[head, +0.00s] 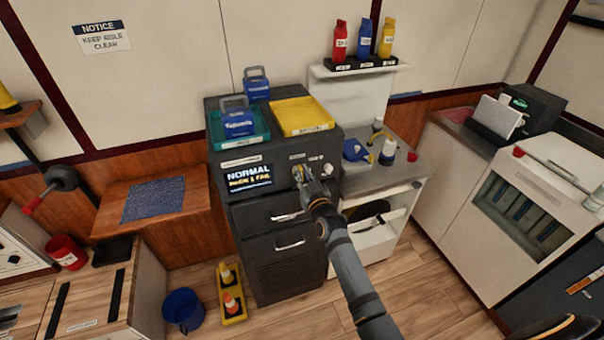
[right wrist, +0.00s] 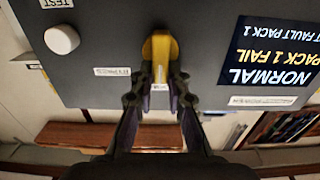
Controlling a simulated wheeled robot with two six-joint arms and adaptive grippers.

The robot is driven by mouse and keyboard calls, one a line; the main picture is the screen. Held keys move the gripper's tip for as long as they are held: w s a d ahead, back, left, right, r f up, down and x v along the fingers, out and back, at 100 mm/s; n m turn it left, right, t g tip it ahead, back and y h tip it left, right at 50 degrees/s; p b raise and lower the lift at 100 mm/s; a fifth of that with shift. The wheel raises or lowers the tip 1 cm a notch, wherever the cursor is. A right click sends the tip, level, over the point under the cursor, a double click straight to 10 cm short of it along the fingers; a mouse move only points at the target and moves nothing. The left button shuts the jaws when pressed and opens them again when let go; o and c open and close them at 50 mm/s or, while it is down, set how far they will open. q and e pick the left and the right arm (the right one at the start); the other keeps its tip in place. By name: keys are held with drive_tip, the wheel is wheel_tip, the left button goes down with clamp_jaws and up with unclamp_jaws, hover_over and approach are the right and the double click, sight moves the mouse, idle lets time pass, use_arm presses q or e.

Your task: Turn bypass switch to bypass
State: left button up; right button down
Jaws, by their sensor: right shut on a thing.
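The bypass switch (right wrist: 160,55) is a yellow knob on the dark front panel of the cabinet, and it shows close up in the right wrist view. In the head view the switch (head: 299,171) is mostly hidden by my right gripper (head: 306,178). My right gripper also shows in the right wrist view (right wrist: 160,86), with its two fingers shut on the knob from either side. The display (head: 249,177) beside the switch reads NORMAL, with a pack 1 fail line under it. My left gripper is not in view.
A white round button (right wrist: 62,39) labelled TEST sits on the same panel. A yellow tray (head: 303,115) and a teal tray (head: 256,137) rest on the cabinet. Drawers with handles (head: 290,216) are below the panel. A side counter (head: 408,165) stands to the right.

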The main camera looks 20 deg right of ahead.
drive_tip(key=m, duration=0.4)
drive_tip(key=d+m, duration=0.1)
drive_tip(key=m, duration=0.3)
drive_tip(key=f+m, duration=0.1)
drive_tip(key=m, duration=0.2)
drive_tip(key=shift+d+m, duration=0.35)
drive_tip(key=shift+m, duration=0.05)
idle(0.4)
drive_tip(key=c, duration=1.3)
unclamp_jaws()
